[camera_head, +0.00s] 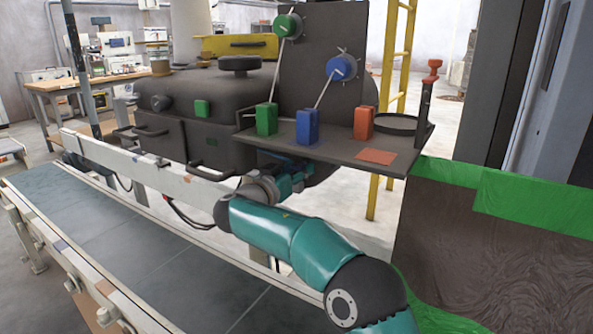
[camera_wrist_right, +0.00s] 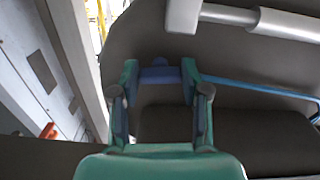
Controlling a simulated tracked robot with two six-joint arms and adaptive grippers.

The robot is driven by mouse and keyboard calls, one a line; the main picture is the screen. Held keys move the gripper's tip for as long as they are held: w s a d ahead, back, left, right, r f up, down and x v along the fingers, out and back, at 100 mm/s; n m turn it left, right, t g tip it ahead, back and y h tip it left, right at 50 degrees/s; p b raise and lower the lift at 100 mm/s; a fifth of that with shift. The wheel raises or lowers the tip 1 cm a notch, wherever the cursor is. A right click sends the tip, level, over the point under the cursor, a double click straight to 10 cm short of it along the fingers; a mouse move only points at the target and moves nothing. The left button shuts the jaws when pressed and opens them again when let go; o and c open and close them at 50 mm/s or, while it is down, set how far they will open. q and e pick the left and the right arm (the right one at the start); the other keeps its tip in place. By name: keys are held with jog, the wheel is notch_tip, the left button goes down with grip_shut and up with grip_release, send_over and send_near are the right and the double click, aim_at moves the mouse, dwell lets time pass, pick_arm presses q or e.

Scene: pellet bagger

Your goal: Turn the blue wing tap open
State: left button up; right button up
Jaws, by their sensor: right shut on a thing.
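The blue wing tap (camera_wrist_right: 159,76) shows in the right wrist view, between the two fingertips of my right gripper (camera_wrist_right: 160,72). Its crosspiece lies across the gap and the teal fingers are closed on its two sides. A thin blue pipe (camera_wrist_right: 255,90) runs off to the right beside it. In the head view my right gripper (camera_head: 290,181) is below the dark shelf, at the end of my teal arm; the tap itself is mostly hidden there by the gripper and shelf. My left gripper is in neither view.
The dark shelf (camera_head: 335,155) above my right gripper bears green (camera_head: 266,119), blue (camera_head: 307,126) and orange (camera_head: 363,123) blocks. A conveyor (camera_head: 130,240) runs along the left. A green-edged dark panel (camera_head: 490,250) stands at the right. A white rail (camera_head: 150,170) passes close by.

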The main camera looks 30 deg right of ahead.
jog(key=shift+n, duration=0.4)
jog(key=n, duration=0.2)
jog(key=shift+n+b, duration=0.3)
jog(key=shift+b, duration=0.05)
jog(key=n, duration=0.3)
jog(key=shift+n, duration=0.3)
jog(key=n+p, duration=0.1)
jog(key=n, duration=0.3)
jog(key=shift+r+n+p, duration=0.1)
jog(key=shift+n+p, duration=0.25)
jog(key=shift+n, duration=0.05)
jog(key=n+p, duration=0.1)
jog(key=n, duration=0.2)
jog(key=shift+a, duration=0.1)
jog(key=shift+n+p, duration=0.55)
jog(key=shift+n, duration=0.35)
jog(key=shift+f, duration=0.2)
jog(key=o, duration=1.1)
jog(key=shift+w, duration=0.1)
jog(key=shift+o, duration=0.2)
